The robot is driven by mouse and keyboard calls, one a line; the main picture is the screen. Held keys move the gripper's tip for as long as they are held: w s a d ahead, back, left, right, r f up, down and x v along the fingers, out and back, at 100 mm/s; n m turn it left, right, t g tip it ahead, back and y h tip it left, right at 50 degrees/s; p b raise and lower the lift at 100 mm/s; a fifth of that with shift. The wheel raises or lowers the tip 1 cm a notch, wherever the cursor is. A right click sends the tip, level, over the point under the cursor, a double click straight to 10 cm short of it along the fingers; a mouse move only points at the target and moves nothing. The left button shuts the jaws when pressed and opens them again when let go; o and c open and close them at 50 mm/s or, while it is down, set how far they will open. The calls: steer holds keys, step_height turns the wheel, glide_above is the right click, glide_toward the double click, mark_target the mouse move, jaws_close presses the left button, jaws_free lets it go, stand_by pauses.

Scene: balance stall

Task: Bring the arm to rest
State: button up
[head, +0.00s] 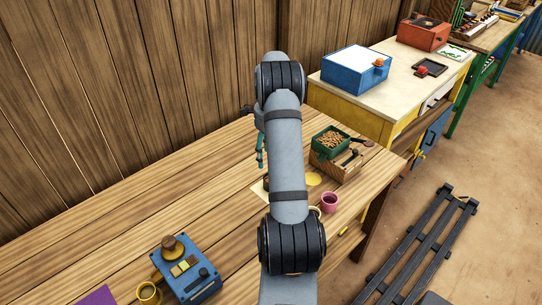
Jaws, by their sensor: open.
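My arm rises through the middle of the head view and bends at its top, above the wooden bench (110,240). My gripper (260,158) is mostly hidden behind the arm. A narrow teal part of it shows just left of the arm, pointing down over the bench, with a dark piece above it. It is open, and I see nothing held in the part that shows.
Right of the arm are a wooden box (340,170) with a green tray of brown pieces (329,140), a yellow disc (313,178) and a pink cup (329,202). A blue device (188,272) and yellow mug (149,293) stand front left. A plank wall (110,90) is behind.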

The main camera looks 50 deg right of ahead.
step_height(320, 180, down, 12)
stand_by(0.6)
